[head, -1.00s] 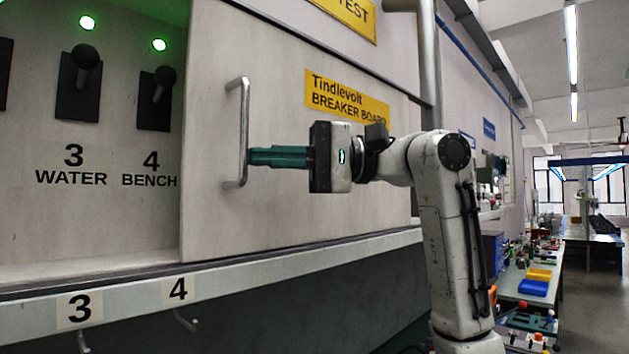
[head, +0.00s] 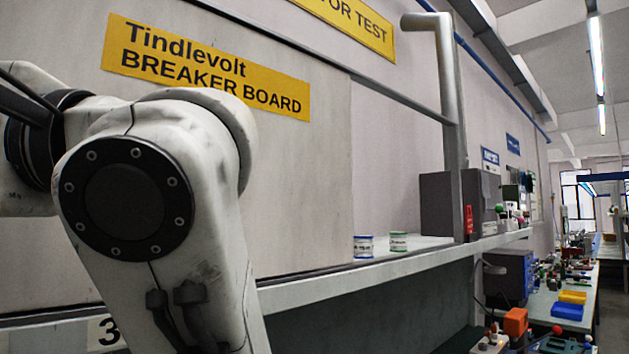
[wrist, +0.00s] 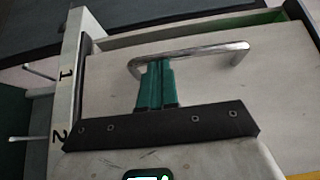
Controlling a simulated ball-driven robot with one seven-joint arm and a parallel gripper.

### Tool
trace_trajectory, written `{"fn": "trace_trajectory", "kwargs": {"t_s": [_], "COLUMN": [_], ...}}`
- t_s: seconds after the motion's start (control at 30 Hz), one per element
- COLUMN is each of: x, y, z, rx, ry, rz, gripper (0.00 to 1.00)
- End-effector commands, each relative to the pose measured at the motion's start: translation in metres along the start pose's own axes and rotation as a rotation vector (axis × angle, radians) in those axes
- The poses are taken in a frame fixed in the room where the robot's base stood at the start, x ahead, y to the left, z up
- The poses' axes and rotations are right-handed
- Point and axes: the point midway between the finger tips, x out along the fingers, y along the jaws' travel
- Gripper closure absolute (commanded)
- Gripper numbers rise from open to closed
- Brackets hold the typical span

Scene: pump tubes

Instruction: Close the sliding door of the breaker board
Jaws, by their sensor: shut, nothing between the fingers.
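The pale sliding door (head: 300,180) with the yellow "Tindlevolt BREAKER BOARD" sign (head: 205,68) fills the left of the head view. Its left part is hidden by my arm or out of frame. In the wrist view the door (wrist: 215,85) carries a metal bar handle (wrist: 195,52). My gripper (wrist: 158,66) has its teal fingers shut together, with the tips right against the near side of the bar, not around it. My gripper is outside the head view. A narrow green strip (wrist: 240,24) shows past the door's edge; how wide the opening is, I cannot tell.
A ledge (head: 330,285) runs below the door, with labels 1 and 2 on it in the wrist view (wrist: 66,105). Two small tins (head: 380,245) and a grey box (head: 450,205) stand to the right. A workbench with blue and yellow bins (head: 570,305) is farther right.

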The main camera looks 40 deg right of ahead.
Motion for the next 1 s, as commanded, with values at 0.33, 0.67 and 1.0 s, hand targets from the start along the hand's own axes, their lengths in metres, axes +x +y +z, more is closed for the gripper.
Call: {"fn": "trace_trajectory", "kwargs": {"t_s": [0.33, 0.67, 1.0], "x": [0.044, 0.05, 0.051], "y": [0.0, 0.0, -0.002], "z": [0.029, 0.032, 0.029], "rx": [0.001, 0.0, 0.001], "ry": [-0.001, 0.0, -0.002], "rz": [0.002, 0.0, -0.001], "gripper": [1.0, 1.0, 1.0]}}
